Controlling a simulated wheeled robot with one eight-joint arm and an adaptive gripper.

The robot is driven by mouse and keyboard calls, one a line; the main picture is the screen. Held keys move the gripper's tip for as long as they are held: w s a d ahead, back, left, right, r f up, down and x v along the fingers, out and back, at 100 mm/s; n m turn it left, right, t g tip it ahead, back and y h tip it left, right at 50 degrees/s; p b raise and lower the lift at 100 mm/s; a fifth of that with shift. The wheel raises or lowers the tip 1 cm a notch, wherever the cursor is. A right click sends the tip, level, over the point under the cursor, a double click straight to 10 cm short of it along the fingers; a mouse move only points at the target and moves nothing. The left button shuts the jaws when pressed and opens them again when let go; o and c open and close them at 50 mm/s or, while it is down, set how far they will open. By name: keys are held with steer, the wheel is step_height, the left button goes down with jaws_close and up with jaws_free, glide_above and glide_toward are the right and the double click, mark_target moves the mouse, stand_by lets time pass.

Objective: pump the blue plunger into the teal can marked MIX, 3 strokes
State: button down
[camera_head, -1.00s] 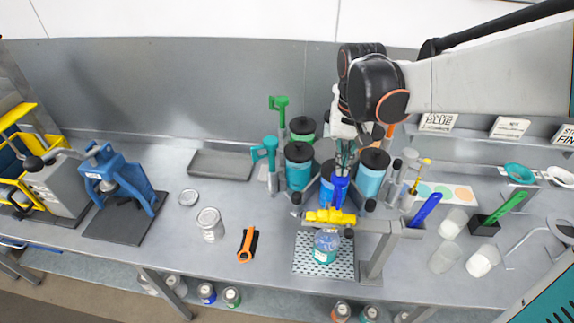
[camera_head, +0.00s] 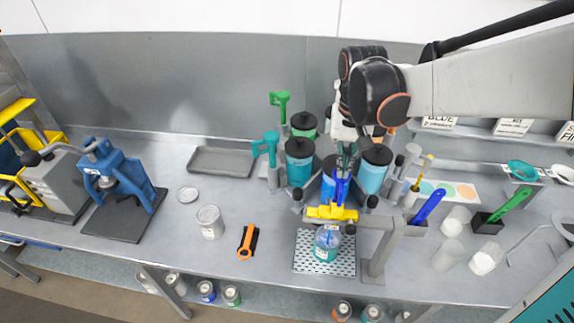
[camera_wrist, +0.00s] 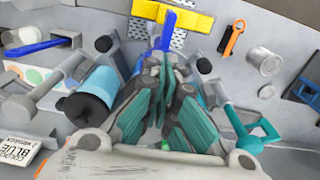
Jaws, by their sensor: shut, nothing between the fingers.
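The blue plunger handle (camera_head: 341,187) stands upright in front of the blue drum (camera_head: 326,190), directly behind a yellow crosspiece (camera_head: 331,212). In the wrist view the blue handle (camera_wrist: 167,32) stands just ahead of my fingertips, beside the yellow crosspiece (camera_wrist: 172,18). My gripper (camera_head: 346,160) is shut and empty, pointing down right over the handle; I cannot tell whether the tips touch it. The fingers also show in the wrist view (camera_wrist: 163,65). The teal can marked MIX (camera_head: 326,243) stands upright on a perforated plate (camera_head: 300,258) below the crosspiece. My gripper partly hides the blue drum.
A teal drum (camera_head: 299,163) and a light-blue drum (camera_head: 374,172) flank the blue one. A grey post (camera_head: 380,250) rises right of the MIX can.

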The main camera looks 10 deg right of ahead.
steer(key=shift+s+f+b, duration=0.1)
steer(key=shift+f+b, duration=0.3)
steer(key=shift+f, duration=0.2)
steer(key=shift+r, duration=0.2)
steer(key=shift+a+r+p, duration=0.15)
steer(key=shift+r+p, duration=1)
steer(key=shift+r, duration=0.4)
steer(key=shift+f, duration=0.15)
